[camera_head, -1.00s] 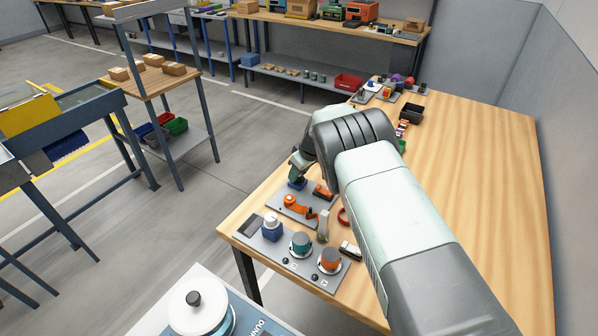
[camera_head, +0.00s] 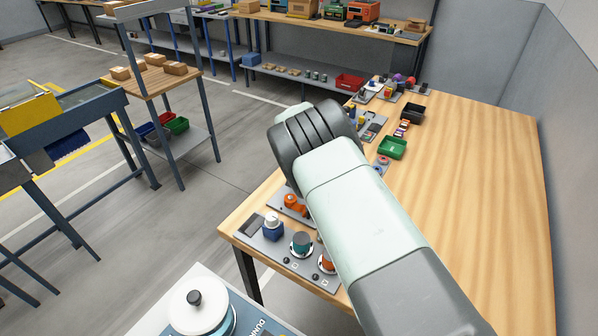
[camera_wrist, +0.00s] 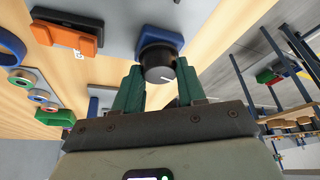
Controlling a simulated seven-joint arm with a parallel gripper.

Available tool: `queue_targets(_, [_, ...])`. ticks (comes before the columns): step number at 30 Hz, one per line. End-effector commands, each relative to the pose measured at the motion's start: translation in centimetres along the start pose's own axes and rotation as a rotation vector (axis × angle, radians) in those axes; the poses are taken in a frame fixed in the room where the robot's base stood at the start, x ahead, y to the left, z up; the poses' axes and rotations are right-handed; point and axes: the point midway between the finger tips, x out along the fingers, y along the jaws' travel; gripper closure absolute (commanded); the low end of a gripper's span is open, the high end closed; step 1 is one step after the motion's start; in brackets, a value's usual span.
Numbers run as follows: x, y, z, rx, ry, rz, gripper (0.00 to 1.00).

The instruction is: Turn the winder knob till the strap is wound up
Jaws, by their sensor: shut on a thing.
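The winder knob (camera_wrist: 158,62) is black with a white mark and sits on a blue base (camera_wrist: 160,36) on a grey plate, in the wrist view. My gripper (camera_wrist: 160,76) has two teal fingers, one on each side of the knob, and is shut on it. The lower part of the knob lies between the fingers. I cannot make out the strap in either view. In the head view my arm hides the gripper and the knob.
An orange block in a dark holder (camera_wrist: 66,38) lies left of the knob. In the head view, a plate with a teal knob (camera_head: 301,242) and a blue block (camera_head: 272,230) stands at the near table corner. A green bin (camera_head: 392,148) lies beyond my arm. The table's right side is clear.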

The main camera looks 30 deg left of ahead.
Motion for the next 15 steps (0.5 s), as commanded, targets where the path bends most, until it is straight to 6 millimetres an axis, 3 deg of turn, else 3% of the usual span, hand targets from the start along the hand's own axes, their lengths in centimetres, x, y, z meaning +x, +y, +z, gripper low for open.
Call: queue_targets(15, [0.06, -0.32, -0.06, 0.432, 0.0, 0.181, 0.91])
